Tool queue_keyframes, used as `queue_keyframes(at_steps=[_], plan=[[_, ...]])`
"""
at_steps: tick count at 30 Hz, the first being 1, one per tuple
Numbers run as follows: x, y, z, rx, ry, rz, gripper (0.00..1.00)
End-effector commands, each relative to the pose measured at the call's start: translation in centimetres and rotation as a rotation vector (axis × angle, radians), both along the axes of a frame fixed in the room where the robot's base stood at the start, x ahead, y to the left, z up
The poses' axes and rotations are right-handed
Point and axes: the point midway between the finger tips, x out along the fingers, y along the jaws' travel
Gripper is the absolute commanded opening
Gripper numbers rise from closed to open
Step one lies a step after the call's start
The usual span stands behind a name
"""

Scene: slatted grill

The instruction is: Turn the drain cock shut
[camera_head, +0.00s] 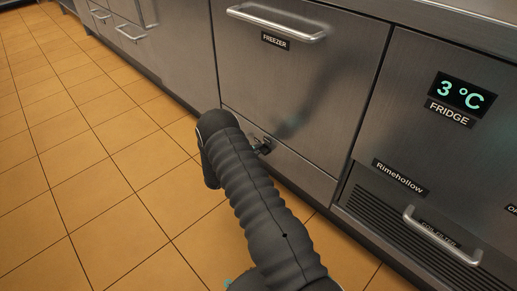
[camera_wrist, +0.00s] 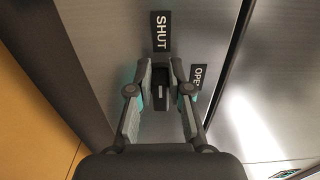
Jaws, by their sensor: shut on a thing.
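The drain cock's dark handle (camera_wrist: 160,93) is between my fingertips in the wrist view. A pale mark on it runs up and down the picture. My gripper (camera_wrist: 161,80) is shut on the handle, one finger on each side. A black SHUT label (camera_wrist: 160,32) is straight above the handle in that view, and an OPEN label (camera_wrist: 197,78) is to its right, partly covered by a finger. In the head view the cock (camera_head: 262,146) shows as a small dark fitting on the low steel panel, just right of my arm, which hides my fingers.
The freezer drawer (camera_head: 300,85) with its bar handle (camera_head: 277,22) is above the cock. The fridge panel (camera_head: 455,130) and a lower grille with a handle (camera_head: 440,238) are at the right. Open tiled floor (camera_head: 90,170) lies to the left.

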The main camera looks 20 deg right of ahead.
Motion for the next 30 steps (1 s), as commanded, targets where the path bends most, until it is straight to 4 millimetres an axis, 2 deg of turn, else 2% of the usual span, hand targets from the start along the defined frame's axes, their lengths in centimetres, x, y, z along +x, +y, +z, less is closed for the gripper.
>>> queue_keyframes(at_steps=[3, 4, 6, 7, 22, 26, 30], plan=[[-0.2, -0.3, -0.1, -0.001, 0.002, -0.009, 0.0], [-0.2, -0.3, -0.1, -0.001, 0.002, -0.009, 0.21], [-0.2, -0.2, -0.1, 0.0, 0.001, -0.007, 0.39], [-0.2, -0.2, -0.1, 0.0, 0.001, -0.007, 0.44], [-0.1, 0.9, 0.0, 0.0, 0.0, 0.005, 0.44], [-0.5, 2.6, 0.0, 0.001, -0.001, 0.01, 0.44], [-1.4, 5.3, 0.0, 0.0, 0.0, 0.011, 0.44]])
